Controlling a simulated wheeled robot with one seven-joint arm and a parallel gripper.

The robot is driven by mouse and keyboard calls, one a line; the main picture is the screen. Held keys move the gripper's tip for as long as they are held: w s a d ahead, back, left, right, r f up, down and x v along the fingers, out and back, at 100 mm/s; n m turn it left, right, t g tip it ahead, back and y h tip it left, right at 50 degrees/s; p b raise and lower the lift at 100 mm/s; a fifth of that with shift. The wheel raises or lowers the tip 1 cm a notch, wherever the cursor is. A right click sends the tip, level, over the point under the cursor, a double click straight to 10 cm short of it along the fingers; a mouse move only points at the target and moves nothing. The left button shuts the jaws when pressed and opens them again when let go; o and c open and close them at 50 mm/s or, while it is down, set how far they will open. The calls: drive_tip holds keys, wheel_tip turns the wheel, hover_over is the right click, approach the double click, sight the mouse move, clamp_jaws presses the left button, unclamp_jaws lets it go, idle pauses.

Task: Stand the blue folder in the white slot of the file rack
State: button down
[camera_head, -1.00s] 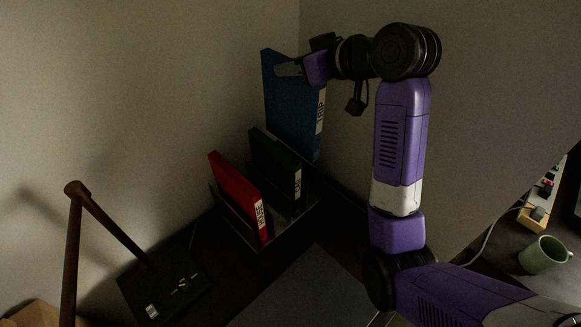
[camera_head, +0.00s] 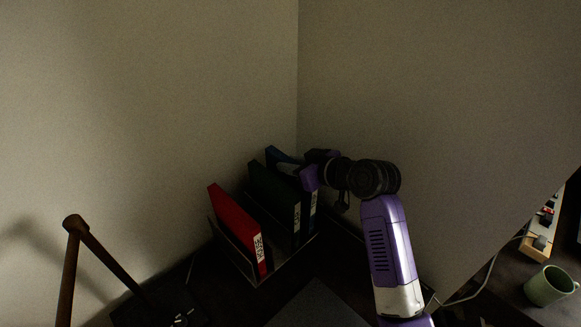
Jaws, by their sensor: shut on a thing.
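The blue folder (camera_head: 280,155) is upright at the far end of the file rack (camera_head: 254,281), behind the dark green folder (camera_head: 273,198). Its top edge and part of its labelled spine show; the rest is hidden by the green folder and my gripper. My gripper (camera_head: 300,171) is shut on the blue folder near its top. The folder is low, its top near the height of the green one. Whether it touches the rack's bottom, and the white slot itself, cannot be seen.
A red folder (camera_head: 237,230) stands in the near part of the rack. A brown lamp arm (camera_head: 105,258) is at the left. A green mug (camera_head: 549,286) and a power strip (camera_head: 546,226) are at the right. Walls close in behind the rack.

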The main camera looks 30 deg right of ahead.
drive_tip(key=shift+f, duration=0.5)
drive_tip(key=shift+f, duration=0.2)
drive_tip(key=c, duration=1.3)
unclamp_jaws()
drive_tip(key=shift+o, duration=0.2)
drive_tip(key=v, duration=1.2)
drive_tip(key=shift+r+b, duration=0.2)
drive_tip(key=shift+b, duration=0.15)
